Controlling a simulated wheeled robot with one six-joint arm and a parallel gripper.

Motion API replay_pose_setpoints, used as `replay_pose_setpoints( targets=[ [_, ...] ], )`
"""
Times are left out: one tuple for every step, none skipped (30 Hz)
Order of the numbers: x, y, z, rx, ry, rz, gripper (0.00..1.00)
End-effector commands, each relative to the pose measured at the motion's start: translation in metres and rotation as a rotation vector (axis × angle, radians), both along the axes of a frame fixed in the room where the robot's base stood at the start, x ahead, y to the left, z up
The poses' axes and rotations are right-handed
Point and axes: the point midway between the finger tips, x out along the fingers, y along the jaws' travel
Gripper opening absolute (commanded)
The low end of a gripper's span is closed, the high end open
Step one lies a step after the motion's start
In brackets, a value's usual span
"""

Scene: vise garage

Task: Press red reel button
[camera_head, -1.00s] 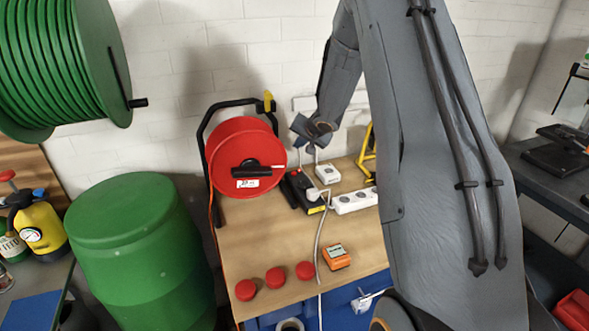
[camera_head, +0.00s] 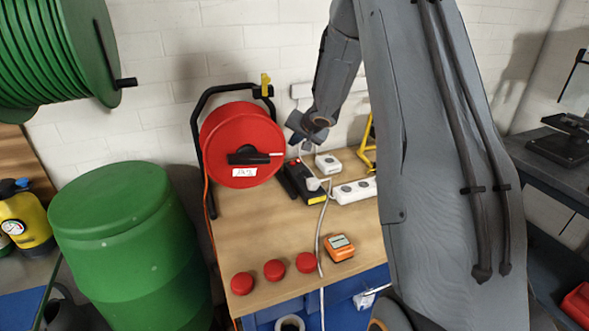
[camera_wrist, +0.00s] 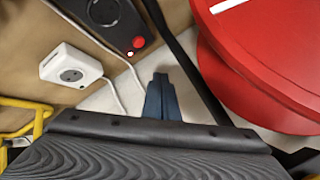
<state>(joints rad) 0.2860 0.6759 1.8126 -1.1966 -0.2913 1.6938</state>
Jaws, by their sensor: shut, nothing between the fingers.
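The red button (camera_wrist: 138,41) is a small round cap on a black box (camera_wrist: 105,14) in the wrist view. A small pale dot sits beside it. The reel fills the right of the wrist view (camera_wrist: 270,75). My gripper (camera_wrist: 160,78) is shut and empty. Its fingertips appear below and slightly right of the button in the wrist view, with no visible contact. In the head view the fingers are too unclear to tell.
A white socket box (camera_wrist: 70,66) and a power strip (camera_head: 352,190) are near the black box. The reel's black frame (camera_head: 197,135) stands close by. Several loose items, including an orange meter (camera_head: 339,248) and red round caps (camera_head: 274,270), lie at the bench front.

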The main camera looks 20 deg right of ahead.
Motion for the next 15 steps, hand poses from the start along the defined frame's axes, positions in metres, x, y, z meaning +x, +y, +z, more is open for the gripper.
replay_pose_setpoints(
  targets=[
    [0.001, 0.0, -0.007, 0.0, -0.001, -0.001, 0.0],
    [0.001, 0.0, -0.009, 0.0, -0.001, -0.001, 0.0],
    [0.001, 0.0, -0.011, 0.0, -0.001, -0.001, 0.0],
    [0.001, 0.0, -0.013, 0.0, -0.001, -0.001, 0.0],
    [0.001, 0.0, -0.015, 0.0, -0.001, -0.001, 0.0],
    [0.001, 0.0, -0.018, 0.0, -0.001, -0.001, 0.0],
    [0.001, 0.0, -0.019, -0.001, -0.001, 0.0, 0.0],
    [0.001, 0.0, -0.021, -0.001, -0.001, 0.0, 0.0],
    [0.001, 0.0, -0.024, 0.0, -0.001, -0.001, 0.0],
    [0.001, 0.0, -0.026, 0.0, -0.001, -0.001, 0.0],
    [0.001, 0.0, -0.028, 0.0, -0.001, -0.001, 0.0],
    [0.001, 0.0, -0.03, 0.0, -0.001, -0.001, 0.0],
    [0.001, 0.0, -0.034, 0.001, 0.002, -0.001, 0.0],
    [0.001, 0.0, -0.037, 0.001, 0.001, -0.001, 0.0],
    [0.001, 0.0, -0.041, 0.001, 0.001, -0.002, 0.0]
  ],
)
